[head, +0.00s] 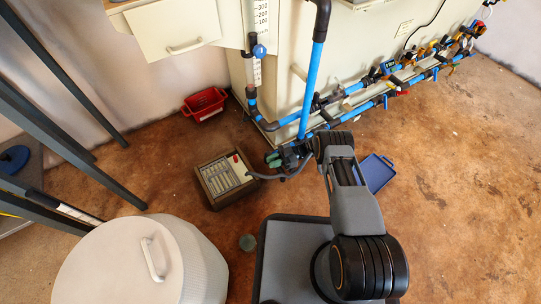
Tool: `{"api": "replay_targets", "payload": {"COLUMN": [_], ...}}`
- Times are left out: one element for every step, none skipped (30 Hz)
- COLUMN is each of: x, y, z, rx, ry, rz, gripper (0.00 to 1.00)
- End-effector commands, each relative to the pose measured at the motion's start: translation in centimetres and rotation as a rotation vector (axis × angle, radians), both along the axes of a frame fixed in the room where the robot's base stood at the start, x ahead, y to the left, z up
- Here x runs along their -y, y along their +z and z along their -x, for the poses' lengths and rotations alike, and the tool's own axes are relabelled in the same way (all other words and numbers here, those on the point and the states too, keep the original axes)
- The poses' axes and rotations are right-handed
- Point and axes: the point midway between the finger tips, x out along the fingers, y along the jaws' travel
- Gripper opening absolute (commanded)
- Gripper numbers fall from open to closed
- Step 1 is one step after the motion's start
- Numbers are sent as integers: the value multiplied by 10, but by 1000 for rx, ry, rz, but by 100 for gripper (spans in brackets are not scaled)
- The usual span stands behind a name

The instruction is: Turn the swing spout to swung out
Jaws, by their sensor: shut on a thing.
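The swing spout (268,177) appears to be the thin grey curved tube low in front of the cream cabinet. Its free end points left, to the right edge of a grey-brown box (226,180) on the floor. My gripper (287,157) is at the tube's right part, below the blue vertical pipe, and is shut on it. The fingers are small and dark here, so the exact grip point is hard to see. My wrist and the pipes hide the spout's pivot.
Blue pipes with valves (345,107) run along the cabinet base. A blue tray (377,172) lies right of my arm, a red bin (204,104) at the back left. A large white lidded drum (145,262) stands front left. The floor at right is clear.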

Motion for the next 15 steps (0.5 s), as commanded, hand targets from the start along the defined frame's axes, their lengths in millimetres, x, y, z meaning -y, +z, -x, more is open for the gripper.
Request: {"api": "replay_targets", "payload": {"x": [1, 1, 1, 2, 2, 2, 2, 2, 2, 2, 3, 3, 3, 3, 4], "y": [0, 0, 0, 0, -1, -1, -1, -1, -1, -1, -1, -1, -1, -1, -1], "z": [3, 4, 6, 6, 7, 8, 8, 8, 8, 8, 8, 8, 8, 8, 8], "rx": [-4, -3, -3, -3, -3, -1, -1, -1, -1, -1, -1, -1, -1, -1, -1], "ry": [11, 17, 23, 27, 30, 32, 34, 35, 35, 36, 35, 34, 34, 33, 32], "rz": [2, 1, 1, 1, 1, 2, 2, 2, 2, 2, 2, 2, 2, 2, 2], "gripper": [0, 0, 0, 0, 0, 0, 0, 0, 0, 0, 0, 0, 0, 0, 0]}}
